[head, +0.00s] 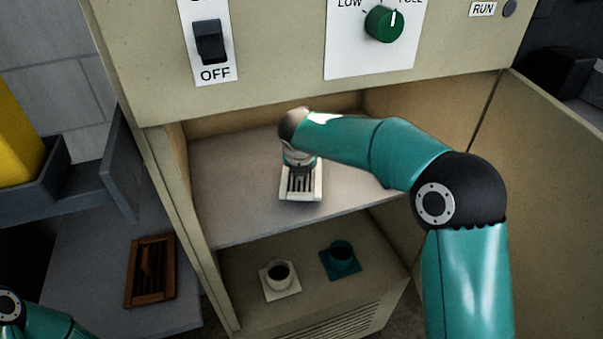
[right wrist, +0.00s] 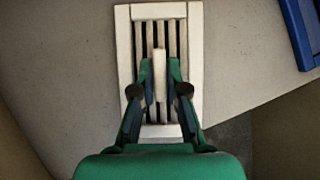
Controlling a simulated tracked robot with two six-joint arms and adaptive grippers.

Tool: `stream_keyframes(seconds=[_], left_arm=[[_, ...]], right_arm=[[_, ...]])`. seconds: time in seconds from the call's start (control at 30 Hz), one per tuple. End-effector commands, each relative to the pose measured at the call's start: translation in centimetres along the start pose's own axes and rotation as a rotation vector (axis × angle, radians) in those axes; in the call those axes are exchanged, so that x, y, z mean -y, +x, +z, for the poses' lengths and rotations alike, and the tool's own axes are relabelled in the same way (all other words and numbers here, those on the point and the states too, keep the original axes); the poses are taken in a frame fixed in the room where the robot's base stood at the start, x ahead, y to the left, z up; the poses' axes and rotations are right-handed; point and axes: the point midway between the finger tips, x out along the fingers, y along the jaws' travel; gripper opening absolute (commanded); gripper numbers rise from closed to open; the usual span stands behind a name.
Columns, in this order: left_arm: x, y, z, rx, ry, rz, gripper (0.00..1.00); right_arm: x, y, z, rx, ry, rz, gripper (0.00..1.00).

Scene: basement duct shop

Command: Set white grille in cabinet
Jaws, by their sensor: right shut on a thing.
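The white grille (head: 301,190) is inside the open cabinet, over its upper shelf (head: 235,190). It also shows in the right wrist view (right wrist: 124,45), a slatted rectangle with a raised middle grip. My right gripper (right wrist: 160,78) is shut on that middle grip, with one finger on each side. In the head view my right gripper (head: 300,163) is partly hidden by its own wrist. The grille lies flat at or just above the shelf; I cannot tell whether it touches. My left gripper is out of view; only part of that arm shows at bottom left.
A blue item (right wrist: 303,30) lies at the shelf's right in the wrist view. Below stand a white flanged collar (head: 280,277) and a teal one (head: 341,260). A brown grille (head: 150,271) lies on a grey surface outside left. The cabinet door (head: 535,170) stands open at right.

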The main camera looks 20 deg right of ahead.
Motion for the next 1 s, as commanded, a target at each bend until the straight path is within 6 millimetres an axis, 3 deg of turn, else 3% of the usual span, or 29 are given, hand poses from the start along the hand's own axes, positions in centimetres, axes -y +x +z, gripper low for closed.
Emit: stream_keyframes(seconds=[0.17, 0.4, 0.43, 0.57, 0.87, 1.0], left_arm=[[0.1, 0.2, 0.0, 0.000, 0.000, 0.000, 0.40], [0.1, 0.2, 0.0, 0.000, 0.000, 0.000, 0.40], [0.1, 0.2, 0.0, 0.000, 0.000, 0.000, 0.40], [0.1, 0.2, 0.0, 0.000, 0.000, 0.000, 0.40], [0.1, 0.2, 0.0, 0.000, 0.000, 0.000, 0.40], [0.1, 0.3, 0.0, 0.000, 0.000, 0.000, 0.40]], right_arm=[[0.0, 2.3, -1.7, -0.005, -0.003, -0.001, 0.00], [0.0, 2.5, -1.8, -0.003, -0.001, -0.001, 0.00], [0.0, 2.5, -1.9, -0.005, -0.001, -0.001, 0.18], [0.0, 2.5, -1.9, -0.004, -0.001, -0.001, 0.38], [0.0, 2.4, -1.8, -0.003, -0.001, -0.001, 0.38], [-0.1, 1.4, -1.7, -0.001, -0.001, 0.001, 0.38]])
